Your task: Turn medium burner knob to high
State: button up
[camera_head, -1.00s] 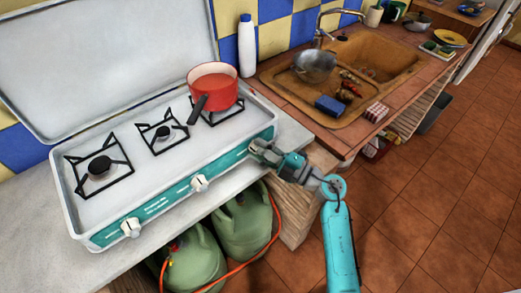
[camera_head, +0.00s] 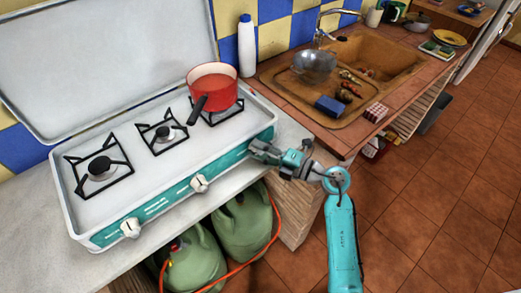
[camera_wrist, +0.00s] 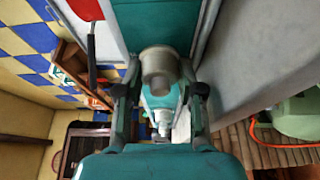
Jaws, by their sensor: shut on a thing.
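The white and teal camping stove (camera_head: 160,205) has three knobs along its front panel. The left knob (camera_head: 131,227) and middle knob (camera_head: 199,183) are white and free. My gripper (camera_head: 259,150) is at the right end of the panel, shut on the right knob, which it hides in the head view. In the wrist view the pale round knob (camera_wrist: 158,68) sits between the two fingers of my gripper (camera_wrist: 160,90). The knob's pointer angle cannot be made out. A red pot (camera_head: 214,92) stands on the right burner; the middle and left burners are bare.
The open lid (camera_head: 105,60) stands behind the burners. A white bottle (camera_head: 247,50) stands right of the pot. A sink (camera_head: 385,52) with dishes is at the back right. Green gas bottles (camera_head: 242,222) with an orange hose are under the counter. The floor at right is clear.

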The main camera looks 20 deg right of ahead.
jog(key=shift+f, duration=0.1)
jog(key=o, duration=1.1)
jog(key=shift+o, duration=0.2)
jog(key=shift+m, duration=0.3)
